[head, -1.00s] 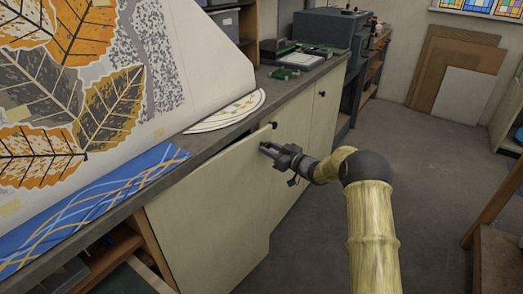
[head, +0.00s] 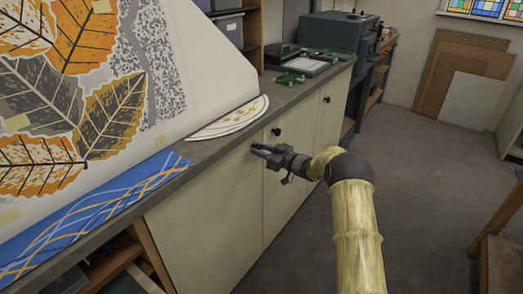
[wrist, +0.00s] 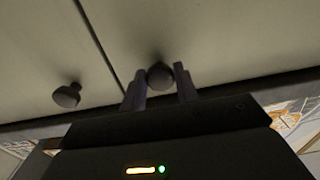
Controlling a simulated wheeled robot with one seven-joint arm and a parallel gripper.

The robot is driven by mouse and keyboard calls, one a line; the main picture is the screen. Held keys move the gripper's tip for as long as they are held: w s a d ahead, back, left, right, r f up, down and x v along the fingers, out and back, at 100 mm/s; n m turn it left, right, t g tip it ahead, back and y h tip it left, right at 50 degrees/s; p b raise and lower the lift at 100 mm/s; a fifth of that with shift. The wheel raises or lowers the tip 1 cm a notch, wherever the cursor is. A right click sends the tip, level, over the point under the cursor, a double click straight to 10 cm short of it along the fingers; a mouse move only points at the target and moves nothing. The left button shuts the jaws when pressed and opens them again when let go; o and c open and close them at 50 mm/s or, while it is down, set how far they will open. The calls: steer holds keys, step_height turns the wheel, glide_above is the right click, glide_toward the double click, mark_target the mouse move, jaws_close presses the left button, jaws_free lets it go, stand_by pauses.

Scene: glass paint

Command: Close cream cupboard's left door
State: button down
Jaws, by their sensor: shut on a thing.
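The cream cupboard's left door (head: 205,215) stands under the dark worktop. It looks flush, or nearly flush, with the cream door to its right (head: 290,160). My gripper (head: 259,149) is at the door's upper right corner. In the wrist view its two fingers (wrist: 160,88) are on either side of the door's dark round knob (wrist: 160,74), shut on it. The knob is hidden by the gripper in the head view. The thin dark seam between the doors shows in the wrist view beside the fingers.
The neighbouring door's knob (head: 276,131) is close to my gripper and also shows in the wrist view (wrist: 67,95). The worktop (head: 215,150) overhangs just above. It bears a half-round patterned sheet (head: 230,120) and a blue patterned strip (head: 90,215). Floor to the right (head: 430,190) is clear.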

steer(key=shift+w+a+r, duration=0.15)
steer(key=shift+a+r, duration=0.05)
steer(key=shift+r, duration=0.15)
steer(key=c, duration=1.3)
jaws_free()
steer(key=shift+w+a+f, duration=0.1)
steer(key=shift+o, duration=1.1)
steer(key=shift+w+a+f, duration=0.1)
steer(key=shift+f, duration=0.1)
steer(key=shift+d, duration=0.2)
steer(key=shift+s+d, duration=0.35)
steer(key=shift+d, duration=0.15)
steer(key=v, duration=1.6)
steer(key=shift+s+d, duration=0.15)
steer(key=shift+s, duration=0.05)
